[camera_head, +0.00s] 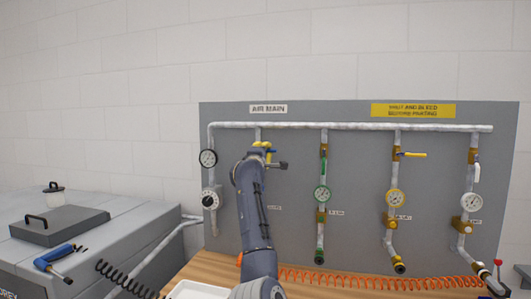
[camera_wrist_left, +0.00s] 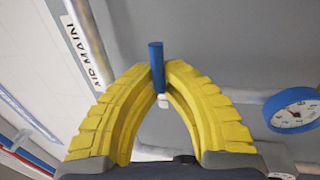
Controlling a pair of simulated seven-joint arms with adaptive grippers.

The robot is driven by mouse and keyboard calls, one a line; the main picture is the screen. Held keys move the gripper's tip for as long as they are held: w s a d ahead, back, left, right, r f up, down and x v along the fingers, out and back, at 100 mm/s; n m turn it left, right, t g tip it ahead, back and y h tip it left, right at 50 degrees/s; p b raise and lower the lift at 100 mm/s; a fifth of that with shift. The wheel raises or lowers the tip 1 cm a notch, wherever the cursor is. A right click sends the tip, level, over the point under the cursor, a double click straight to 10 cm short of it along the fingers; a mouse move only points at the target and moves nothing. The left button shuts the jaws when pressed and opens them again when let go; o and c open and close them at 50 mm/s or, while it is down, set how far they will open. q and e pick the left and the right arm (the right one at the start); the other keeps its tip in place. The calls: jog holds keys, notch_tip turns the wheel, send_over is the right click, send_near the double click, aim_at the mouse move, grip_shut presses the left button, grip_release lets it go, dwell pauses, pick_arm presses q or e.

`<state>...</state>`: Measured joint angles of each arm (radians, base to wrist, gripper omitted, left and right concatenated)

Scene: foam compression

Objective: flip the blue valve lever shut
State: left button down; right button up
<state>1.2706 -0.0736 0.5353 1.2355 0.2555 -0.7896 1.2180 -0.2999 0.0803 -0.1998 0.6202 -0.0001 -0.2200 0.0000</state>
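The blue valve lever (camera_wrist_left: 157,65) stands between the yellow fingertips of my left gripper (camera_wrist_left: 157,80) in the left wrist view. Its end sticks out past the tips, and a small white piece shows at its other end. The fingers bow inward and the lever fills the gap, so they look closed on it. In the head view my left gripper (camera_head: 262,147) is up against the second pipe drop on the grey panel (camera_head: 300,240). My arm hides most of that drop and its valve. My right gripper is in neither view.
A blue-rimmed gauge (camera_wrist_left: 293,110) sits close to the right finger. To the right are pipe drops with a green lever (camera_head: 323,166), a yellow lever (camera_head: 413,155) and a white lever (camera_head: 477,173). An orange coiled hose (camera_head: 350,282) lies along the bench.

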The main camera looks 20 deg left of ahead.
pick_arm(q)
jog(key=c, duration=1.5)
grip_release()
jog(key=shift+o, duration=0.2)
jog(key=shift+s, duration=0.1)
jog(key=v, duration=1.2)
